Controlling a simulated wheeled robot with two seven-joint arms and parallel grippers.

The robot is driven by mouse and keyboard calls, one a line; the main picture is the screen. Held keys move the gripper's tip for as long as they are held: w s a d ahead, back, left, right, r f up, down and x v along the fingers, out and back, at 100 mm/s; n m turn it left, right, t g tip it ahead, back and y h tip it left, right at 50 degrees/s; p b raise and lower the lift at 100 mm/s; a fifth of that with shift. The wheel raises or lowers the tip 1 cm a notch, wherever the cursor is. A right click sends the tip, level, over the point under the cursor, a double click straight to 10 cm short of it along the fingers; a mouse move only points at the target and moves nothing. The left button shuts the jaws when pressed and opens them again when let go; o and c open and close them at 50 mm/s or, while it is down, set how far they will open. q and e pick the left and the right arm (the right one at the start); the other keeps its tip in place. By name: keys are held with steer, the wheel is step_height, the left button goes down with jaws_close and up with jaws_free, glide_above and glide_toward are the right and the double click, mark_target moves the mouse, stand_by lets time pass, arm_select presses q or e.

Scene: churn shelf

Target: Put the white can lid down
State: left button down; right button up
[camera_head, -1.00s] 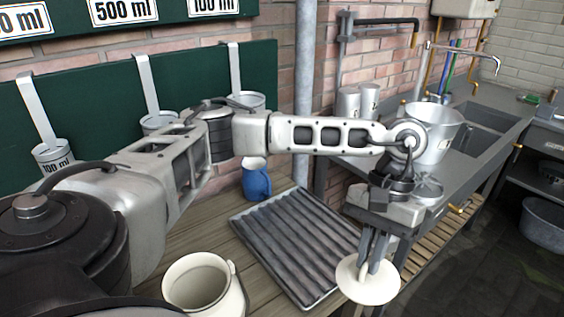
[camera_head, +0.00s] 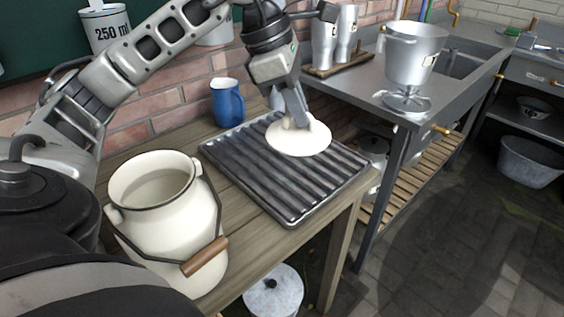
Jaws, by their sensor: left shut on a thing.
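The white can lid (camera_head: 300,141) is a cream-white disc with a raised middle. It is over the dark ribbed metal tray (camera_head: 245,165) on the wooden table; I cannot tell whether it touches the ribs. My left gripper (camera_head: 297,112) points down from above and is shut on the lid's raised middle, which its fingers partly hide. The open white milk can (camera_head: 135,235), with a wire handle and wooden grip, stands to the left at the table's front. My right gripper is not in view.
A blue jug (camera_head: 228,103) stands behind the tray. A metal side table (camera_head: 365,92) with steel cups and a bucket (camera_head: 412,60) is at the right. A lidded pot (camera_head: 273,292) is below the table. The tray's front part is clear.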

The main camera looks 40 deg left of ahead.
arm_select(q)
steer(key=shift+a+n, duration=0.2)
steer(key=shift+n, duration=0.2)
steer(key=shift+w+a+f, duration=0.1)
steer(key=shift+w+a, duration=0.05)
steer(key=shift+a, duration=0.15)
steer(key=w+a+f, duration=0.2)
steer(key=a+f, duration=0.1)
steer(key=f, duration=0.1)
steer(key=w+a+f, duration=0.3)
steer(key=a+f, duration=0.1)
steer(key=w+a+f, duration=0.3)
steer(key=f, duration=0.1)
steer(key=shift+w+a+f, duration=0.1)
steer(key=shift+a+f, duration=0.15)
steer(key=shift+f, duration=0.15)
